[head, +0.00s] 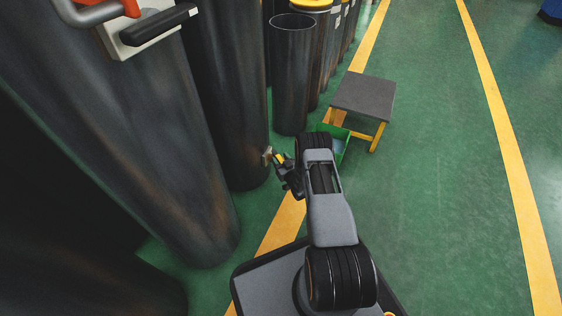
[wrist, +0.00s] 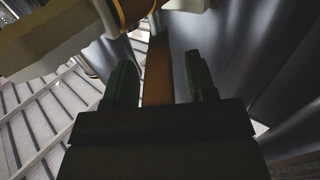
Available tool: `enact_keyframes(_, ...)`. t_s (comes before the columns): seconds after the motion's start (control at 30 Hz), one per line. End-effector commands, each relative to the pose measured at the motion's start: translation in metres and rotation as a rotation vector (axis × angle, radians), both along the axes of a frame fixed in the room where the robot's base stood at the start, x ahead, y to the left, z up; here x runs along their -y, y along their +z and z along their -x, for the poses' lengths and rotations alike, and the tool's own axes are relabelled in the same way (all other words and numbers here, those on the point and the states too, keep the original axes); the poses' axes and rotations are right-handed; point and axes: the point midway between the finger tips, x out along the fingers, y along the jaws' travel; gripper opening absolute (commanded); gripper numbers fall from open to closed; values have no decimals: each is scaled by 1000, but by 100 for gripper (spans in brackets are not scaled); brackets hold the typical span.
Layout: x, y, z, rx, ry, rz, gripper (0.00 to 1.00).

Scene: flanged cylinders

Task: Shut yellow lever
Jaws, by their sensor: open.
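The yellow lever is a small yellow spot (head: 280,157) beside a small fitting (head: 267,154) low on a dark cylinder (head: 231,100). My gripper (head: 279,166) is right at it in the head view. In the wrist view, my gripper (wrist: 160,75) has its two dark fingers apart. A brownish-orange bar (wrist: 158,80), which looks like the lever in shadow, lies between them, with a gap visible on the right side. Whether either finger touches it is unclear. The lever's near end is hidden behind the gripper body.
A grey-topped stool (head: 365,97) with yellow legs stands beyond my arm, with a green bin (head: 341,148) near it. More dark cylinders (head: 292,80) line the left. An orange handle and black lever (head: 158,25) show at upper left. Green floor on the right is free.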

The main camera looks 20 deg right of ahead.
Motion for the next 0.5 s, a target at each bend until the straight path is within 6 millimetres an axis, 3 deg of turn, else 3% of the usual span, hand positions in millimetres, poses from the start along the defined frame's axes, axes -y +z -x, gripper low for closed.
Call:
enact_keyframes(0.27, 0, 0, -1, -1, 0, 0, 51)
enact_keyframes(0.5, 0, 0, -1, -1, 0, 0, 30)
